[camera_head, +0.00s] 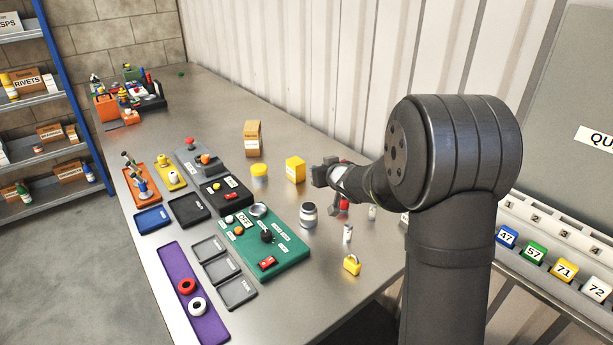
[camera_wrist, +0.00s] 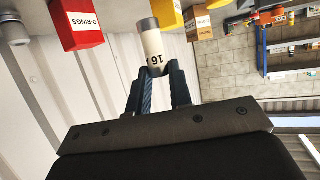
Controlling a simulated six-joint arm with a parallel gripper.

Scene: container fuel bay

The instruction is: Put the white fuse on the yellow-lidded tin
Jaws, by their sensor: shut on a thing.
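My gripper (camera_wrist: 157,82) is shut on a white fuse (camera_wrist: 154,50), a white cylinder with a grey end cap and the number 16, seen upside down in the wrist view. In the head view my gripper (camera_head: 322,176) is held over the table, to the right of the yellow box. The fuse in it cannot be made out clearly there. The yellow-lidded tin (camera_head: 260,176) stands upright on the table to the left of my gripper, apart from it, with nothing on its lid.
A yellow box (camera_head: 295,169) stands between my gripper and the tin. A brown carton (camera_head: 253,138) is behind the tin. A grey-lidded jar (camera_head: 308,215), small white cylinders (camera_head: 347,233) and a padlock (camera_head: 352,265) are nearer. A green switch panel (camera_head: 285,262) lies in front.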

